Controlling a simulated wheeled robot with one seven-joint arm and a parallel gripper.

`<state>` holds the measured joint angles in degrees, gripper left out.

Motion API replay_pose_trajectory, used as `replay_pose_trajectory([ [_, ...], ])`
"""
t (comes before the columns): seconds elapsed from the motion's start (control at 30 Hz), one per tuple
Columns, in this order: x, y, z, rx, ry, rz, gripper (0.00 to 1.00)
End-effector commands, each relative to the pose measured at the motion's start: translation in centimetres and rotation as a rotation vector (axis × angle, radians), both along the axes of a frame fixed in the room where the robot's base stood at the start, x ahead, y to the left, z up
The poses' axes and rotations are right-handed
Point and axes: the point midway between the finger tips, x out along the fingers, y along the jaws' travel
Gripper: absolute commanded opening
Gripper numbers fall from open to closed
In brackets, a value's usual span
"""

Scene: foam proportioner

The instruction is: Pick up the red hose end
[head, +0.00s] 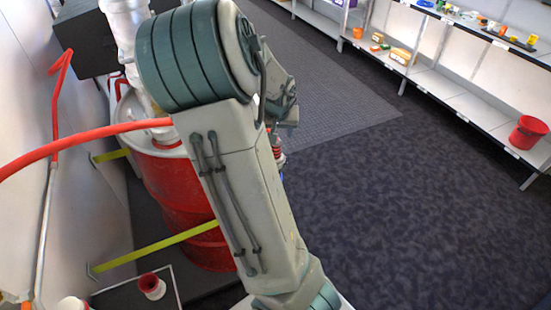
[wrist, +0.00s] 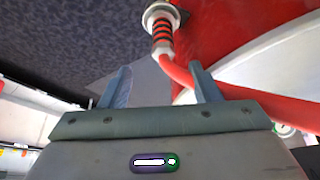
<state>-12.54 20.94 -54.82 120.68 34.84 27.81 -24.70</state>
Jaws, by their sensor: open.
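The red hose (head: 90,138) comes in from the left in the head view and passes behind my arm. Its end (wrist: 162,30), a pale metal coupling with a red and black ribbed sleeve, shows in the wrist view. A small part of the end (head: 279,152) shows just right of my arm in the head view. My gripper (wrist: 158,68) is open and empty. The end lies beyond the fingertips, roughly in line with the gap. The hose runs from it to the right, behind the right finger. My arm hides the fingers in the head view.
A large red drum (head: 170,185) stands left of my arm, with yellow straps (head: 165,243) toward the wall. A small red and white cup-shaped part (head: 151,286) is at the lower left. Shelves with a red bucket (head: 527,132) line the right. The carpet (head: 400,210) between is clear.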

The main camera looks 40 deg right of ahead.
Motion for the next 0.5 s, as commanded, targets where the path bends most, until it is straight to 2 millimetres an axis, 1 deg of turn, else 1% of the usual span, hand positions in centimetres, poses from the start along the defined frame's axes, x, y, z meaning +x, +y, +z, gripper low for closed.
replay_pose_trajectory([
  [0.03, 0.2, -0.4, -1.4, 0.000, 0.004, -0.003, 0.57],
  [0.1, 0.6, -0.7, -2.6, 0.001, 0.003, -0.004, 0.57],
  [0.2, 1.1, -1.0, -3.8, 0.000, 0.002, -0.002, 0.57],
  [0.4, 1.5, -1.2, -4.8, 0.002, 0.001, 0.000, 0.57],
  [0.5, 1.8, -1.3, -5.7, 0.002, 0.003, -0.001, 0.57],
])
